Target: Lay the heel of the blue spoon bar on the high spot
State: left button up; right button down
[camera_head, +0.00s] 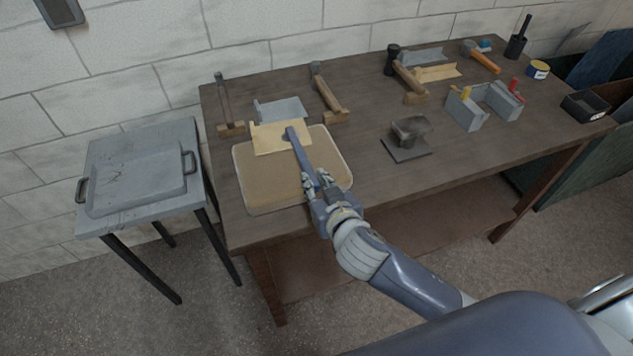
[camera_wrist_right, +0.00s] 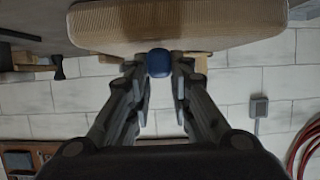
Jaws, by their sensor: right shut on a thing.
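The blue spoon bar (camera_head: 300,150) slants up and to the left from my right gripper (camera_head: 316,184). My right gripper is shut on its near end. The bar's far end is over the pale yellow sheet (camera_head: 266,139) at the back of the tan padded board (camera_head: 262,185). I cannot tell whether that end touches the sheet or hovers above it. A small dark patch shows beside the bar's tip; I cannot tell if it is the high spot. In the right wrist view the bar's rounded blue end (camera_wrist_right: 158,63) shows between the fingers. My left gripper is out of view.
A grey sheet (camera_head: 281,109) lies behind the board. Wooden-handled hammers (camera_head: 328,95) stand along the back of the bench. A dark block on a plate (camera_head: 407,146) and grey blocks (camera_head: 466,111) stand to the right. A side table holds a grey tray (camera_head: 137,180).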

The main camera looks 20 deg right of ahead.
jog(key=c, duration=1.8)
grip_release()
jog(key=shift+f, duration=0.1)
jog(key=o, duration=0.4)
jog(key=shift+c, duration=0.2)
jog(key=shift+s, duration=0.1)
jog(key=v, duration=1.2)
jog(key=shift+r, duration=0.2)
